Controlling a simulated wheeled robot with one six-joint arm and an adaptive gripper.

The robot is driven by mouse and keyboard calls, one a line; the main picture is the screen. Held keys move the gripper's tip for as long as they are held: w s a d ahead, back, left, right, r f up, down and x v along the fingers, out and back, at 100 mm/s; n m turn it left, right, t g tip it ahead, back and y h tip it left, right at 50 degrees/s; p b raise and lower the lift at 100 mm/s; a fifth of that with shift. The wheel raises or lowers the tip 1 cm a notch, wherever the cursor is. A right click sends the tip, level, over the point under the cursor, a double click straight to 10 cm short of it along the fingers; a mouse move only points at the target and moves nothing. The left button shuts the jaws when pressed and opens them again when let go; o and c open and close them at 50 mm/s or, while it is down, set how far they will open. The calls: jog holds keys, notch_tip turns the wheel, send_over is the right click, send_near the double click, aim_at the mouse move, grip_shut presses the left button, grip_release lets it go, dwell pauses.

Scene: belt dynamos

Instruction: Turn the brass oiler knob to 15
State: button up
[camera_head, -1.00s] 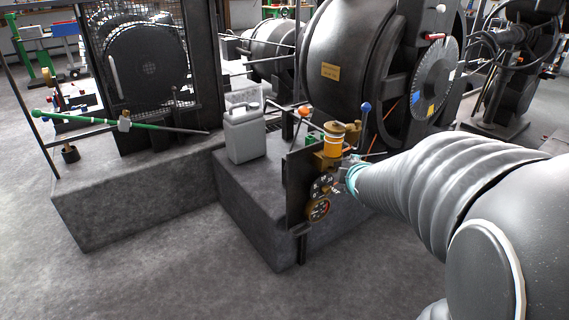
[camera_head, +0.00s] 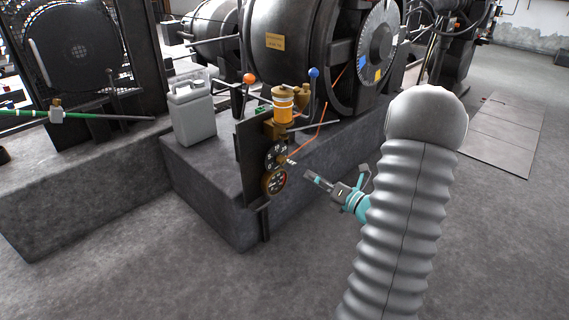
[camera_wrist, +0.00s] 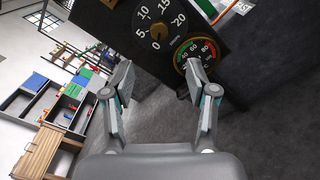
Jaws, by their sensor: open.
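The black dial (camera_head: 277,155) is on a dark upright panel, under the brass oiler (camera_head: 283,104) with its amber cup. In the wrist view the dial carries white marks 0, 5, 10, 15 and 20 around the brass knob (camera_wrist: 157,30). I cannot tell which mark the knob points at. A brass-rimmed gauge (camera_head: 274,181) with a coloured scale sits just below the dial; it also shows in the wrist view (camera_wrist: 195,56). My gripper (camera_head: 336,175) is open and empty, right of the panel and apart from it. Its spread fingers show in the wrist view (camera_wrist: 162,80), below the knob.
The panel (camera_head: 250,165) stands at the front of a concrete plinth (camera_head: 205,190). Orange (camera_head: 249,78) and blue-tipped (camera_head: 314,72) levers rise near the oiler. A grey jerrycan (camera_head: 193,115) stands to the left, a large dynamo (camera_head: 292,50) behind. Floor in front is clear.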

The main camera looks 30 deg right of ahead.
aim_at(284, 161)
jog(key=x, duration=1.3)
grip_shut()
